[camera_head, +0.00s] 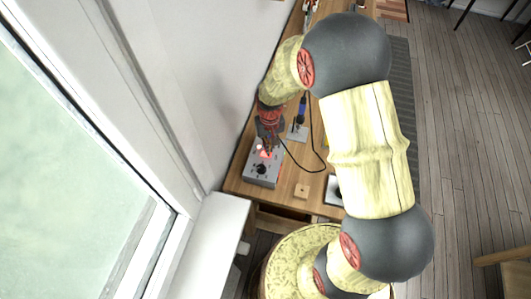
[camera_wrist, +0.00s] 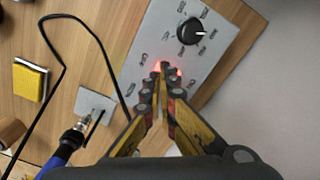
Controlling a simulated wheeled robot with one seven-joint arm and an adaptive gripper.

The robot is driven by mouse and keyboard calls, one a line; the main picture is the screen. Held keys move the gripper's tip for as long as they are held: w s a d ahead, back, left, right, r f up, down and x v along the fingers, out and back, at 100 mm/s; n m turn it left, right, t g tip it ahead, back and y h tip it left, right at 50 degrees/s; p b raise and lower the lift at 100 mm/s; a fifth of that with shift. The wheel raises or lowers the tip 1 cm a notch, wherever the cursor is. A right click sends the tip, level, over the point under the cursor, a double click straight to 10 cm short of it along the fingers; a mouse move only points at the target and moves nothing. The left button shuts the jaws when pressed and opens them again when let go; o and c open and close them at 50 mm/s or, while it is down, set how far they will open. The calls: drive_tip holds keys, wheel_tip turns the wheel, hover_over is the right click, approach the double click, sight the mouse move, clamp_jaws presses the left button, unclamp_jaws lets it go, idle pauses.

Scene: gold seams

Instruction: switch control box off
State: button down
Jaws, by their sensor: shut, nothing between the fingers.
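The control box (camera_head: 262,171) is a grey metal box on the wooden desk, near the wall at the desk's near left corner. In the wrist view the control box (camera_wrist: 160,35) shows a black knob (camera_wrist: 190,31) with a white pointer mark and printed labels around it. A red glow (camera_wrist: 157,66) shows on its face at my fingertips, mostly hidden behind them. My gripper (camera_head: 266,150) is shut and empty, with its tips over the lit part of the box. In the wrist view my gripper (camera_wrist: 165,70) points at this spot; whether it touches is unclear.
A soldering iron with a blue handle (camera_wrist: 60,155) stands in a grey holder plate (camera_wrist: 93,103), its black cable looping beside the box. A yellow sponge (camera_wrist: 30,82) lies farther left. The wall and window frame (camera_head: 150,150) are close on the left.

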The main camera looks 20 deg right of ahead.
drive_tip(key=shift+f+b, duration=0.7)
drive_tip(key=shift+f, duration=0.5)
idle(0.6)
drive_tip(key=shift+r, duration=0.15)
drive_tip(key=shift+r+p, duration=2.4)
drive_tip(key=shift+r, duration=1)
drive_tip(key=s+r+t+b, duration=0.5)
drive_tip(key=s+r+b, duration=0.6)
drive_tip(key=s+r, duration=0.9)
drive_tip(key=shift+s+r+n+t, duration=0.25)
drive_tip(key=shift+r+n+t, duration=0.05)
drive_tip(key=shift+r+n, duration=0.1)
